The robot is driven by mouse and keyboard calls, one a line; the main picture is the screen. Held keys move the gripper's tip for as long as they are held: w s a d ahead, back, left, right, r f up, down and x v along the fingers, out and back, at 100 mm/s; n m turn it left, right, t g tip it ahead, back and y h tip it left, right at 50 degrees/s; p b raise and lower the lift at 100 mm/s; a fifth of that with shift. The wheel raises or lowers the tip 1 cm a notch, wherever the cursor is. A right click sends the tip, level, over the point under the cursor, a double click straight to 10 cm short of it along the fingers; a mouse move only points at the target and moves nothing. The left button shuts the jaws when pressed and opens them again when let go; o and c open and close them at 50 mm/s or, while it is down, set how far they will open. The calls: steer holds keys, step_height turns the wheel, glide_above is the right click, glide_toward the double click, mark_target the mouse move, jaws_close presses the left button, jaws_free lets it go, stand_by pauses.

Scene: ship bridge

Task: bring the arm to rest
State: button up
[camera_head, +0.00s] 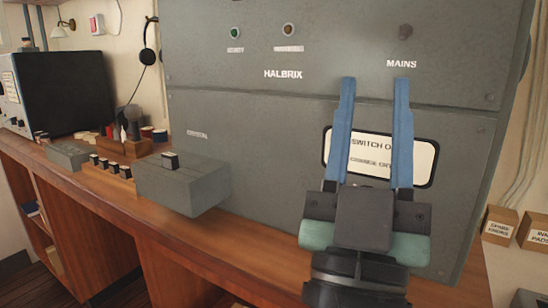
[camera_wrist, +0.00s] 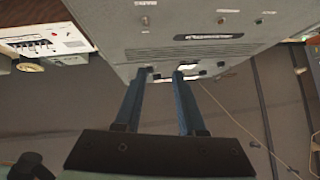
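My gripper (camera_head: 374,88) is raised in front of the grey HALBRIX cabinet (camera_head: 290,105), its two blue fingers pointing up and spread apart with nothing between them. In the head view the fingers overlap the white sign plate (camera_head: 365,160) on the cabinet's front, hiding parts of its text. In the wrist view my gripper (camera_wrist: 163,75) also shows open and empty, with the cabinet (camera_wrist: 150,35) beyond the fingertips. I cannot tell how far the tips are from the cabinet face.
A wooden bench (camera_head: 190,245) runs along the front, bearing a grey box (camera_head: 195,190), a row of small switches (camera_head: 110,170) and a dark monitor (camera_head: 65,90). Labelled boxes (camera_head: 498,226) stand at the right. A headset (camera_head: 148,45) hangs at the back wall.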

steer(key=s+a+r+n+t+y+p, duration=0.2)
steer(key=s+a+r+n+y, duration=0.2)
steer(key=a+r+y, duration=0.55)
step_height(320, 180, up, 22)
steer(key=p, duration=2.3)
steer(key=shift+a+r+m, duration=0.2)
steer(key=shift+r+m, duration=0.05)
steer(key=shift+m, duration=0.05)
